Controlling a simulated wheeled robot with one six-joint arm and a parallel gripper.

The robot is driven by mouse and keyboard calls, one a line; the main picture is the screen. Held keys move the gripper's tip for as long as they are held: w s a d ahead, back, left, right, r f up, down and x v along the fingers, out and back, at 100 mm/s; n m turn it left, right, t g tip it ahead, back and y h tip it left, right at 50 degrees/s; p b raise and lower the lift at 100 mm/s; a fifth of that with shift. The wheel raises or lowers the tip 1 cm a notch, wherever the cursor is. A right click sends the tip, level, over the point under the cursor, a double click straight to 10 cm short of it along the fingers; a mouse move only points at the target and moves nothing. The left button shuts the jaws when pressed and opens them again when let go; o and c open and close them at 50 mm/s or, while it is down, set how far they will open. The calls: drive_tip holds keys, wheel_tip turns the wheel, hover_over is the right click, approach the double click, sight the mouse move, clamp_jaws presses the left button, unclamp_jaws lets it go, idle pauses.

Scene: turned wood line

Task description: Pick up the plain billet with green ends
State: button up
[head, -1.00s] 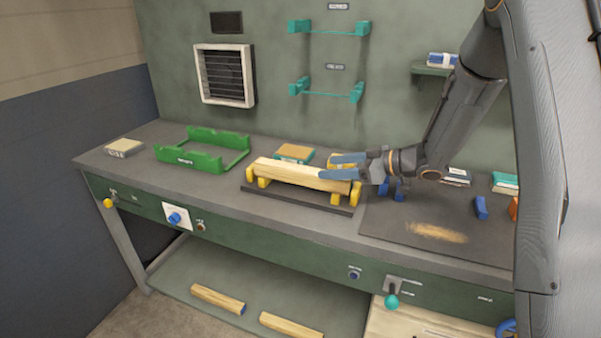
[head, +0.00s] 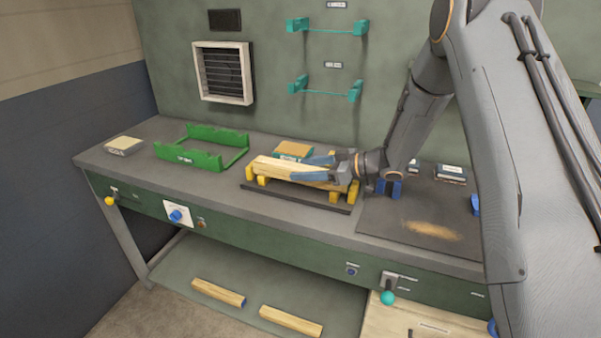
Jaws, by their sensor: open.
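A plain wooden billet (head: 272,167) lies across yellow supports on a dark base on the bench. Its end colours cannot be made out; my gripper covers its right part. My gripper (head: 310,168) is open, with one blue-grey finger on the near side of the billet and the other on the far side. I cannot tell whether the fingers touch it. Two more billets lie on the lower shelf: one with a blue end (head: 217,292) and one (head: 291,321) whose end colour is not clear.
An empty green cradle (head: 187,157) stands left of the yellow supports (head: 250,173). A tan-topped block (head: 294,149) lies just behind the billet. Teal wall brackets (head: 326,93) hang above. A dark mat (head: 400,225) with sawdust lies to the right.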

drive_tip(key=c, duration=1.4)
clamp_jaws()
drive_tip(key=shift+r, duration=0.2)
